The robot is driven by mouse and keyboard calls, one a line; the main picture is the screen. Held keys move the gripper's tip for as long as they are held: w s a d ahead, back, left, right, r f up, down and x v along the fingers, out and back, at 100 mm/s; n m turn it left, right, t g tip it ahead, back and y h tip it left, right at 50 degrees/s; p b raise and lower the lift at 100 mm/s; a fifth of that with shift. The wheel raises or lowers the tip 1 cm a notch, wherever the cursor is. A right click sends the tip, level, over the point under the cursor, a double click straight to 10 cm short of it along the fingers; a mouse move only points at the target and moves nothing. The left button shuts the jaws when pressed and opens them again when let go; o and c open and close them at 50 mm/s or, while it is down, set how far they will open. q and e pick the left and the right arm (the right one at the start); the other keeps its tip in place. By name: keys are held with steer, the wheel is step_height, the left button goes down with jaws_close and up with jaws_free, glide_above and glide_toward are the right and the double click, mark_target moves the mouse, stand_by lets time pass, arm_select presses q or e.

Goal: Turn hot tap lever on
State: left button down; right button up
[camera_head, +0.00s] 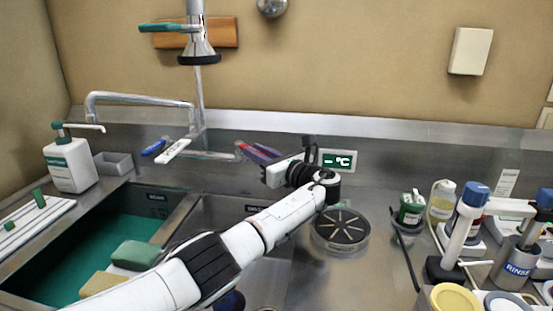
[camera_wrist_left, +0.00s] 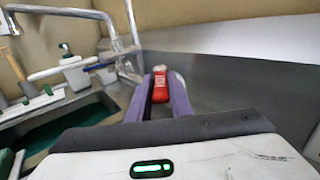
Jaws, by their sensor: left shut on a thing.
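The hot tap lever is the red one (camera_wrist_left: 160,84); in the left wrist view it lies between my two purple fingers. Its tip also shows as a small red piece (camera_head: 240,147) at the end of the tap body in the head view. My left gripper (camera_head: 257,152) reaches in from the right of the tap, and its purple fingers are closed on the lever. The fingers hide part of the lever. The blue cold lever (camera_head: 154,147) sits at the tap's left end. My right gripper is not in view.
The metal spout (camera_head: 140,97) arches left over the sink with a green basin (camera_head: 125,217). A spray head (camera_head: 199,48) hangs above. A soap bottle (camera_head: 70,162) stands left. A temperature display (camera_head: 338,161) and round drain-like disc (camera_head: 341,230) are near my arm. Bottles and jars crowd the right.

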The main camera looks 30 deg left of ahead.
arm_select(q)
steer(key=shift+w+g, duration=0.1)
steer(key=shift+g, duration=0.2)
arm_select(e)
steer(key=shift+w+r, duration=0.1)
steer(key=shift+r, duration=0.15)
arm_select(q)
steer(key=c, duration=1.6)
jaws_free()
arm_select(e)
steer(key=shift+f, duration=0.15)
